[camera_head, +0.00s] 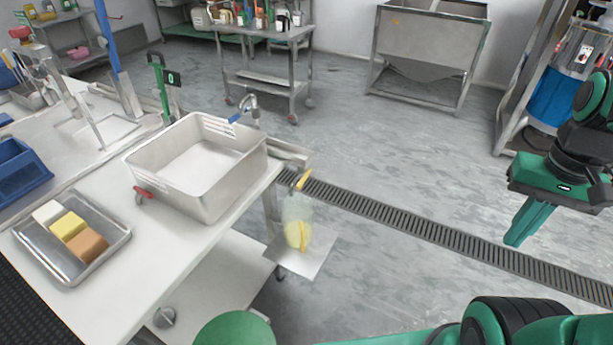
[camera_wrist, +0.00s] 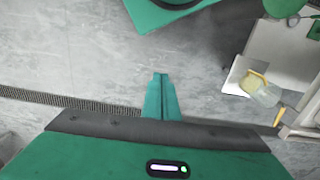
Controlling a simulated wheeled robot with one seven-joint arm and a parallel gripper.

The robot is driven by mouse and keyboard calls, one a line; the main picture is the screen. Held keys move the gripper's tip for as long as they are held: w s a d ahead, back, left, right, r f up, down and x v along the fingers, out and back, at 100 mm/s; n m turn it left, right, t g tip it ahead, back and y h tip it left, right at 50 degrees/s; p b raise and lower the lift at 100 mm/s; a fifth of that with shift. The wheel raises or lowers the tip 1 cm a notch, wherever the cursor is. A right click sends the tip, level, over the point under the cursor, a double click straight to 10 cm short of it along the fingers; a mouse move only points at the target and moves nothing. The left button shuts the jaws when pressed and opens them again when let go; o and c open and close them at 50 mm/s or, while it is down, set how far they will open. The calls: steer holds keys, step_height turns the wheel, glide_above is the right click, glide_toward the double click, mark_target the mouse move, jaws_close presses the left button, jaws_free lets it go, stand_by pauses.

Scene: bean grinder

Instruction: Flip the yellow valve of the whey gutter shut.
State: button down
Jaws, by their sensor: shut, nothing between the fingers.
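The yellow valve (camera_head: 303,180) is a small lever at the outer end of the metal whey gutter (camera_head: 288,153), which juts from the right side of the white table. The lever is tilted; I cannot tell its exact setting. A clear jug (camera_head: 298,208) with something yellow in it stands just below, on a small metal shelf (camera_head: 318,252). In the wrist view the valve (camera_wrist: 279,117) and jug (camera_wrist: 262,95) show at the right. My gripper (camera_head: 513,241) is shut and empty, far to the right of the valve, over open floor. Its closed fingers (camera_wrist: 160,77) point down.
A steel basin (camera_head: 235,175) with a red-handled outlet (camera_head: 143,192) stands on the table beside the gutter. A tray (camera_head: 112,247) of pale, yellow and orange blocks lies at the front left. A green round object (camera_head: 235,330) is below. Floor between gripper and gutter is clear.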

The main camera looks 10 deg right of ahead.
steer(key=shift+w+d, duration=0.15)
steer(key=shift+w, duration=0.25)
